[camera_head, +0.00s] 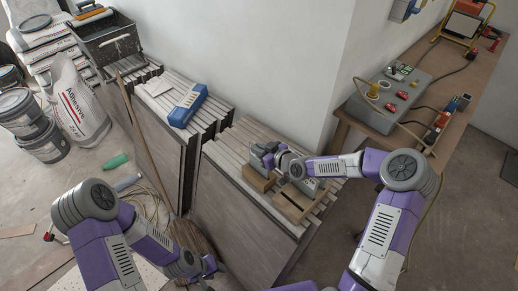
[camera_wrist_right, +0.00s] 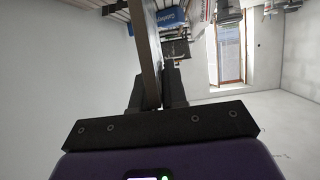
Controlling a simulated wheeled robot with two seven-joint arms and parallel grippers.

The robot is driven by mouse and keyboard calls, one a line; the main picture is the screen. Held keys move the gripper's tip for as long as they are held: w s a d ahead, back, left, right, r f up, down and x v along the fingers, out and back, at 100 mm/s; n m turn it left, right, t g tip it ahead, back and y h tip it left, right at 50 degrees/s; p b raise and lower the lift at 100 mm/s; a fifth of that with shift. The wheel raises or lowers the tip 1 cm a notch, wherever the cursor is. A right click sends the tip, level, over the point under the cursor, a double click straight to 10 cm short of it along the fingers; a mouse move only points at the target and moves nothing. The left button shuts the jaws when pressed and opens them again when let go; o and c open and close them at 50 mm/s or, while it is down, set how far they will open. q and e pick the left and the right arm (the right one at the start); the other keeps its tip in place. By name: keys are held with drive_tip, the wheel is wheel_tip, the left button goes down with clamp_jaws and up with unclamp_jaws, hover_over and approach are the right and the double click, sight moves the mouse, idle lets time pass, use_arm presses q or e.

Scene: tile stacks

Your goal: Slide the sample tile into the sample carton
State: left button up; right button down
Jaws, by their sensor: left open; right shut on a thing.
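The sample tile (camera_head: 258,179) looks like a small tan-brown piece above the front tile stack. My right gripper (camera_head: 266,159) is shut on it. In the right wrist view the tile (camera_wrist_right: 150,58) stands edge-on between the two fingers (camera_wrist_right: 155,90). The sample carton (camera_head: 292,209), a brown box with a dark slot along its top, sits on the same stack just right of the tile. The tile appears beside the carton, not in its slot. My left gripper (camera_head: 207,268) is open and low at the bottom, partly hidden by its own arm, away from both.
The front tile stack (camera_head: 232,205) carries the carton. A second stack (camera_head: 160,135) behind it holds a blue-and-white object (camera_head: 188,104). A wooden pole (camera_head: 145,145) leans nearby. A workbench (camera_head: 440,90) with a grey box (camera_head: 388,100) stands right. The white wall (camera_head: 250,50) rises behind.

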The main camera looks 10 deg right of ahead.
drive_tip(key=shift+f+b, duration=0.35)
drive_tip(key=shift+f, duration=0.45)
drive_tip(key=c, duration=1.1)
unclamp_jaws()
drive_tip(key=shift+s, duration=0.1)
drive_tip(key=p+v, duration=0.2)
drive_tip(key=v, duration=0.4)
drive_tip(key=shift+p, duration=0.35)
